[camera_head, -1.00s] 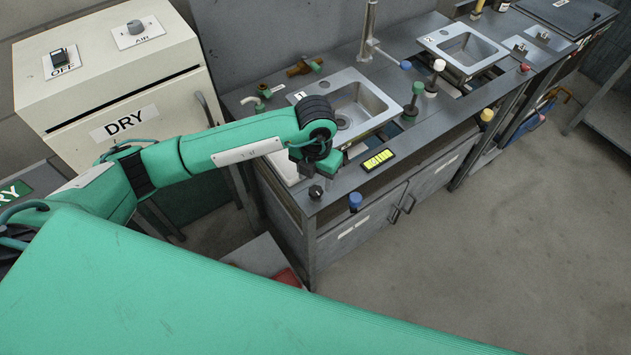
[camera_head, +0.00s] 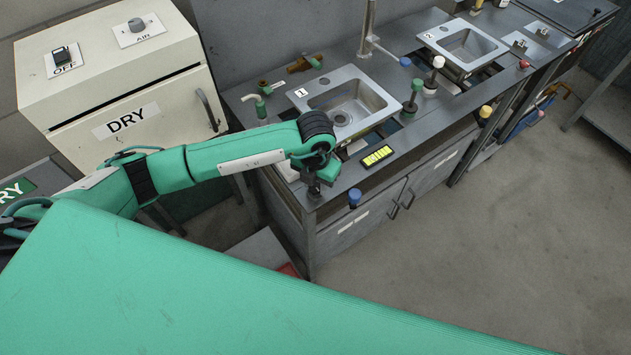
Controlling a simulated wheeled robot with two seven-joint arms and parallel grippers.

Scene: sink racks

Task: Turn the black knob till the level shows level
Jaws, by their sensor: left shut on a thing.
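The black knob (camera_head: 314,194) is at the near left corner of the grey counter, mostly hidden under my left gripper (camera_head: 315,187). My left gripper points down over it and is shut on it. The level (camera_head: 378,155) is a small black-framed yellow display on the counter, to the right of the gripper. Dark marks show in its window, but they are too small to read. My right gripper is out of view.
A blue knob (camera_head: 354,197) stands close to the right on the counter's front edge. Sink 1 (camera_head: 372,91) and a green-topped post (camera_head: 413,96) lie behind. The cream DRY cabinet (camera_head: 165,75) stands left.

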